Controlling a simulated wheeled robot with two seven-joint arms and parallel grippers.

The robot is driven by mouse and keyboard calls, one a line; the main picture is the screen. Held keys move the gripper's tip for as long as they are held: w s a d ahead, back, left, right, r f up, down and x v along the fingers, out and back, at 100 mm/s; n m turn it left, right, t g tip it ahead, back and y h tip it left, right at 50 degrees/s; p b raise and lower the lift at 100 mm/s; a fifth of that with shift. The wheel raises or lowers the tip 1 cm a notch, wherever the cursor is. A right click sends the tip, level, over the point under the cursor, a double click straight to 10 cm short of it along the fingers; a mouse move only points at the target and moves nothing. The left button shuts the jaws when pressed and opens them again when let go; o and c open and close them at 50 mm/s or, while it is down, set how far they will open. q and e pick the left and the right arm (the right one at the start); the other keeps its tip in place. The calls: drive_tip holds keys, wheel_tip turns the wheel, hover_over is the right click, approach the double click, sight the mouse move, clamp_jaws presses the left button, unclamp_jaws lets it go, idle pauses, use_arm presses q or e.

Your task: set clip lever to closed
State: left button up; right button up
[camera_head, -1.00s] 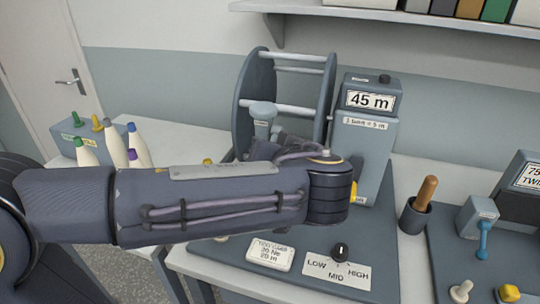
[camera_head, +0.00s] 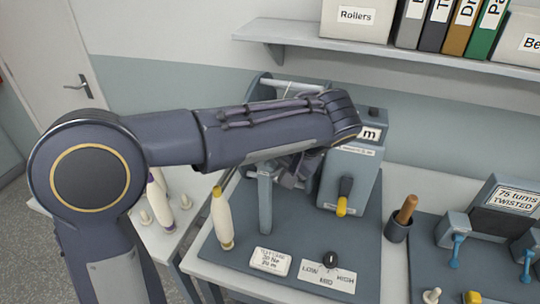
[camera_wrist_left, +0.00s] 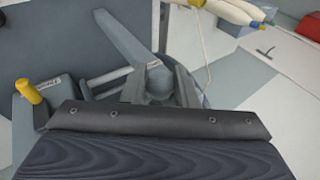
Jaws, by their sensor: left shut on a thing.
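My left gripper (camera_head: 290,172) hangs behind my forearm in the head view, beside the upper end of a blue-grey post (camera_head: 265,205) in front of the reel. In the left wrist view the fingers (camera_wrist_left: 160,88) are shut around a rounded grey knob (camera_wrist_left: 157,76). A flat blue-grey bar (camera_wrist_left: 122,36) runs up and left from this knob. I take the knob and bar for the clip lever, but its open or closed setting cannot be read. My forearm hides the post's top in the head view. My right gripper is not in view.
The metering box (camera_head: 350,172) with a yellow-tipped crank (camera_head: 342,205) stands right of the gripper. A cream bobbin (camera_head: 222,220) stands left of the post. A wooden-handled tool (camera_head: 406,210) stands right.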

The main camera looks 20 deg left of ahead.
use_arm(q)
drive_tip(key=shift+w+r+g+p, duration=0.15)
drive_tip(key=shift+r+g+p, duration=0.1)
drive_tip(key=shift+g+p, duration=0.3)
drive_tip(key=o, duration=0.9)
drive_tip(key=shift+o, duration=0.2)
drive_tip(key=v, duration=0.7)
drive_tip(key=shift+d+r+b, duration=0.2)
drive_tip(key=shift+r+b, duration=0.15)
drive_tip(key=shift+b, duration=0.05)
